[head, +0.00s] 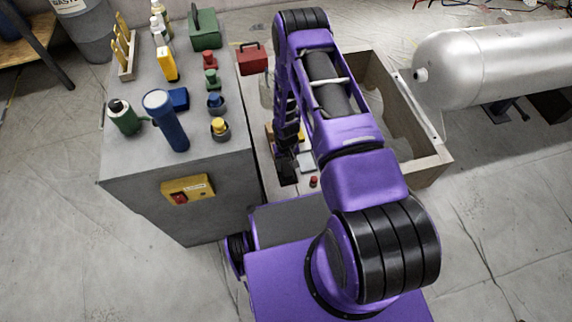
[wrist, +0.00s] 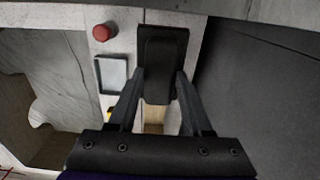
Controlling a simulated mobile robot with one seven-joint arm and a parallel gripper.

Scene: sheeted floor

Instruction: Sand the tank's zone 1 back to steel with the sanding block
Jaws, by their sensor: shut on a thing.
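The tank (head: 490,65) is a large silver-grey cylinder lying on supports at the right of the head view. No zone marking is legible on it from here. My gripper (head: 287,165) reaches down beside the grey bench, well left of the tank. In the wrist view my gripper (wrist: 160,78) has its two fingers on either side of a black block (wrist: 163,55) and is shut on it. The block looks like the sanding block, but no grit face shows. The fingers hide part of its sides. In the head view the arm hides most of it.
The grey bench (head: 140,200) holds bottles, a torch (head: 167,120), several coloured knobs and a green box (head: 204,28). A wooden-walled bin (head: 427,170) stands between bench and tank. A red button (wrist: 103,32) and a pale square plate (wrist: 112,74) lie near the block.

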